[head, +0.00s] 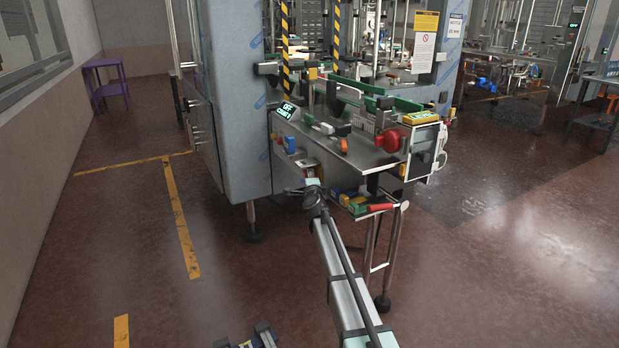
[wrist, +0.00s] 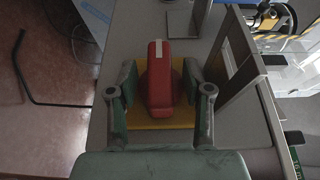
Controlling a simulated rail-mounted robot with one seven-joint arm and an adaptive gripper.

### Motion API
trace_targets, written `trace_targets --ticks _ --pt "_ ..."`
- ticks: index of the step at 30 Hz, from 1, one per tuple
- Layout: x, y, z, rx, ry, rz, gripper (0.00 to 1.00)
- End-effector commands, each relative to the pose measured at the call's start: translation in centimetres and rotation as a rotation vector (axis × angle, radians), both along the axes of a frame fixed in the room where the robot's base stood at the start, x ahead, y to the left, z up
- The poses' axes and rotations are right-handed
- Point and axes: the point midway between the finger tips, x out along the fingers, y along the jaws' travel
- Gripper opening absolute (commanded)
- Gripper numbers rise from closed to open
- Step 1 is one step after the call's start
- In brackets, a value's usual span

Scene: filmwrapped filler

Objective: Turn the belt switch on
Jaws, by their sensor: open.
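The switch shows in the wrist view as a red knob (wrist: 160,85) with a white stripe at its upper end, on a yellow plate (wrist: 160,116). The knob's long side runs up and down the picture. My gripper (wrist: 161,82) is open, with one green-grey finger on each side of the knob and a visible gap on both sides. In the head view my arm reaches to the front of the machine; the fingers and the knob cannot be made out there.
Below the top is a ledge with coloured parts and a red handle (head: 380,207). A tall grey cabinet (head: 238,110) stands left. The floor in front is mostly clear.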

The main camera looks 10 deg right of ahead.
Motion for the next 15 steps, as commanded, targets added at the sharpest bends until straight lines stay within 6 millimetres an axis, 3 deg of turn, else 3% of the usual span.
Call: trace_targets --ticks 3,11,12,15 --pt "0.92 -0.05 0.00 0.000 0.000 0.000 0.50" --pt "0.97 -0.07 -0.01 0.000 0.000 0.000 0.50" --pt "0.97 -0.07 -0.01 0.000 0.000 0.000 0.46" --pt "0.96 -0.07 -0.01 0.000 0.000 0.000 0.11"
